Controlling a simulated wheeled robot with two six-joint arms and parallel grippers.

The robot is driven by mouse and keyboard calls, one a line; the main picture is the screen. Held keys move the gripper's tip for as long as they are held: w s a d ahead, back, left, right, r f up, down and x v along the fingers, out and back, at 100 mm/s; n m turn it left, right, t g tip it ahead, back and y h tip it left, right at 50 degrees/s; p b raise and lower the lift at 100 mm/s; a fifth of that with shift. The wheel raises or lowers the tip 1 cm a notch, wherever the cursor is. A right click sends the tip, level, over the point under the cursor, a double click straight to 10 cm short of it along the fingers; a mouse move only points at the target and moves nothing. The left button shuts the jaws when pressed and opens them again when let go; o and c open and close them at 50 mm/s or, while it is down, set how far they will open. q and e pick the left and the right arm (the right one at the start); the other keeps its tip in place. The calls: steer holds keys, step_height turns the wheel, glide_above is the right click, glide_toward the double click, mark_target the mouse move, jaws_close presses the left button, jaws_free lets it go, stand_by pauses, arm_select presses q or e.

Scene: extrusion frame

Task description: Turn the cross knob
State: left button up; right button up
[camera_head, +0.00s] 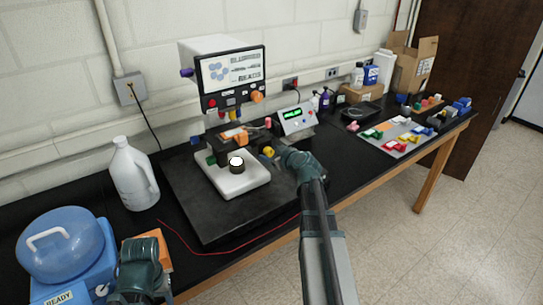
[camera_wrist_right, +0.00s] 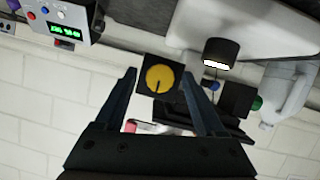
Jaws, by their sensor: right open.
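A round yellow knob (camera_head: 268,152) with a dark mark sits beside the white-topped fixture, close to my right gripper (camera_head: 279,155). In the right wrist view the yellow knob (camera_wrist_right: 160,78) is on a square black plate, between the fingertips of the open right gripper (camera_wrist_right: 159,80). The fingers stand on either side of it, and I see no contact. I cannot make out a cross shape on the knob. The teal end of my left arm (camera_head: 140,265) is at the lower left; its fingers cannot be made out.
A white fixture block (camera_head: 238,180) with a black, white-topped cylinder (camera_head: 237,166) lies left of the knob. A grey box with a green display (camera_head: 297,120) stands behind. A white jug (camera_head: 133,178) and blue water bottle (camera_head: 60,245) stand left. A red wire crosses the table's front.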

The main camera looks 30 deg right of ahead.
jaws_close()
stand_by(0.4)
steer(key=shift+d+m+y, duration=0.2)
steer(key=shift+m+y, duration=0.6)
steer(key=shift+m, duration=0.4)
steer(key=shift+f+m+y+b, duration=0.1)
steer(key=shift+m+y+b, duration=0.2)
steer(key=shift+m+y, duration=0.55)
steer(key=shift+d+f+m+y+b, duration=0.1)
steer(key=shift+m+y+b, duration=0.5)
steer(key=shift+m, duration=0.55)
steer(key=shift+m+y+b, duration=0.55)
steer(key=shift+m+b, duration=0.1)
steer(key=shift+m, duration=0.35)
